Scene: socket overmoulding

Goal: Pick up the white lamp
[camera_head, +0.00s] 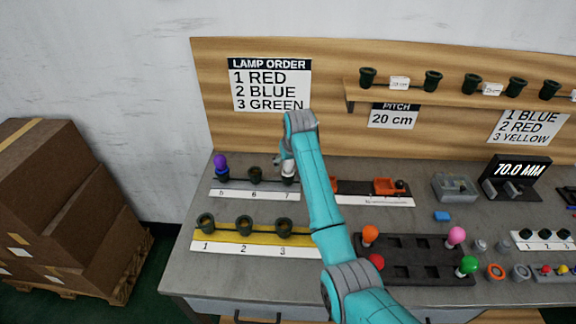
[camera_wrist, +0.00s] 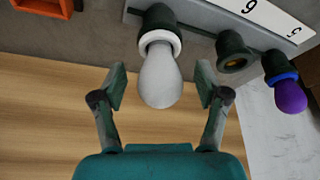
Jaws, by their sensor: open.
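The white lamp (camera_wrist: 160,80) shows in the wrist view, seated in a dark socket (camera_wrist: 158,18) with a white ring at its neck. In the head view the lamp (camera_head: 288,168) stands at position 7 of the rear strip, partly covered by my arm. My gripper (camera_wrist: 161,92) is open, with one finger on each side of the lamp bulb. A gap shows between each finger and the bulb. In the head view my gripper's fingers are mostly hidden behind my arm.
A purple lamp (camera_head: 221,165) stands at position 5, with an empty socket (camera_head: 255,174) between it and the white lamp. A yellow strip (camera_head: 220,238) with sockets lies in front. An orange frame (camera_wrist: 45,7) is nearby. The wooden back panel (camera_head: 215,120) rises behind.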

